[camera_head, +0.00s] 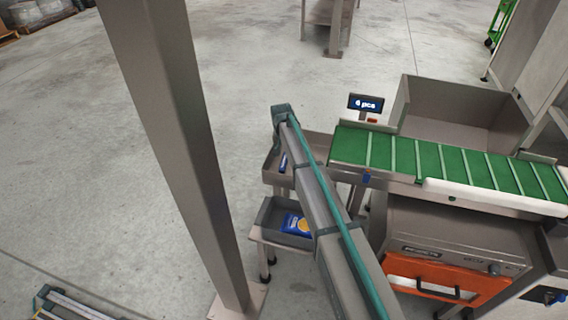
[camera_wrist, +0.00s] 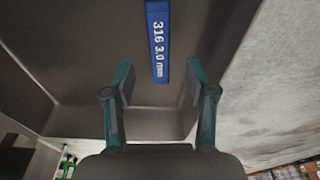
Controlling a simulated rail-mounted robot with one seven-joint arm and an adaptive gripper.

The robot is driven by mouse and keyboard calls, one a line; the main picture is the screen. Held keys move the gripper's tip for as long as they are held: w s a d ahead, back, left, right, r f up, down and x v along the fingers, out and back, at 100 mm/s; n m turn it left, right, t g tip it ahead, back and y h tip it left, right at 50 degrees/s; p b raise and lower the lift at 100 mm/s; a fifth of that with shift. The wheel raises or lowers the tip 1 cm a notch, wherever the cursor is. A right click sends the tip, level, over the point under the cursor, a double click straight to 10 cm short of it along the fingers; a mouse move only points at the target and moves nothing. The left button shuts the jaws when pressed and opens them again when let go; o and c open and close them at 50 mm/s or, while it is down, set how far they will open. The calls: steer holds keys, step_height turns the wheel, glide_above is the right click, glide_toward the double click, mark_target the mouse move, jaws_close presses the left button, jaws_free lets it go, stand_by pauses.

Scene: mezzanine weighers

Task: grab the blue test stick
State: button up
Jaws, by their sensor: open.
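The blue test stick (camera_wrist: 158,42) lies on the grey floor of a tray (camera_wrist: 90,60) in the wrist view, with "316 3.0 mm" printed on it in white. A small blue piece of it shows in the upper grey tray (camera_head: 268,172) in the head view, partly hidden by my arm. My gripper (camera_wrist: 158,82) is open and empty in the wrist view. The near end of the stick appears between the two fingertips, with a gap on each side. I cannot tell how far above it the fingers are.
A lower tray (camera_head: 265,215) holds a blue and yellow packet (camera_head: 297,223). A green-belted conveyor (camera_head: 460,165) with a display reading "6 pcs" (camera_head: 366,103) stands on the right, above an orange-fronted unit (camera_head: 440,277). A steel post (camera_head: 180,140) stands left of the trays. Tray walls surround the stick.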

mark_target(284, 161)
steer(key=shift+w+f+p, duration=0.15)
steer(key=shift+f+p, duration=0.05)
steer(key=shift+f, duration=1.1)
steer(key=shift+w+f+p, duration=0.15)
steer(key=shift+f+p, duration=0.05)
steer(key=shift+f, duration=1.05)
jaws_close()
